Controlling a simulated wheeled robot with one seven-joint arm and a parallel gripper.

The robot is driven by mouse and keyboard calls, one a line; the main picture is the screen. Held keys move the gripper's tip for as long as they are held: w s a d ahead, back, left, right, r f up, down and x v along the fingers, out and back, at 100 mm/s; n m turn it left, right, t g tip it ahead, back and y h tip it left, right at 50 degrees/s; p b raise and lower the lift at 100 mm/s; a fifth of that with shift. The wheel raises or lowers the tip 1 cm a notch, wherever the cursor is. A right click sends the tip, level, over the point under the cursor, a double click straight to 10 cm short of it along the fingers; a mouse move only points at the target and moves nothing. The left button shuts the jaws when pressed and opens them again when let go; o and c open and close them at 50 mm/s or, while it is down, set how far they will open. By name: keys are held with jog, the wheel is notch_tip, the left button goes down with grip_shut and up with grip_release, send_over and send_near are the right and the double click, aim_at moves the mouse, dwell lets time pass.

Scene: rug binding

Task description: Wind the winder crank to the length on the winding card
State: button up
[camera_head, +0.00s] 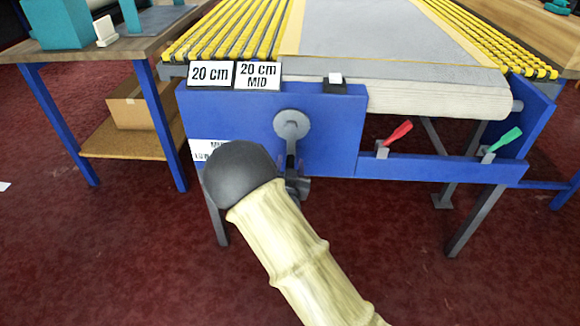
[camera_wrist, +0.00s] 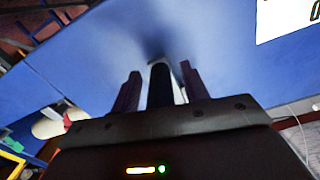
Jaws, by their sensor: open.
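The winder crank has a round grey hub (camera_head: 291,124) on the front of the blue winder housing (camera_head: 335,135). Its arm (camera_head: 291,150) hangs straight down, and my own arm hides its lower end in the head view. Two cards stand on the housing: one reads "20 cm" (camera_head: 210,74), the other "20 cm MID" (camera_head: 258,75). My gripper (camera_wrist: 160,76) is open, its fingers on either side of a dark upright bar (camera_wrist: 160,90) that looks like the crank handle. Contact cannot be told. In the head view my gripper is mostly hidden.
A red lever (camera_head: 397,134) and a green lever (camera_head: 503,141) stand on the blue rail to the right. A wooden bench (camera_head: 110,48) stands at left. A white label (camera_head: 202,150) is partly covered by my arm.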

grip_shut()
jog(key=shift+a+m, duration=0.6)
grip_release()
jog(key=shift+s, duration=0.1)
jog(key=s+p, duration=0.3)
jog(key=s, duration=1.4)
jog(key=shift+s+a, duration=0.15)
jog(key=shift+a, duration=0.15)
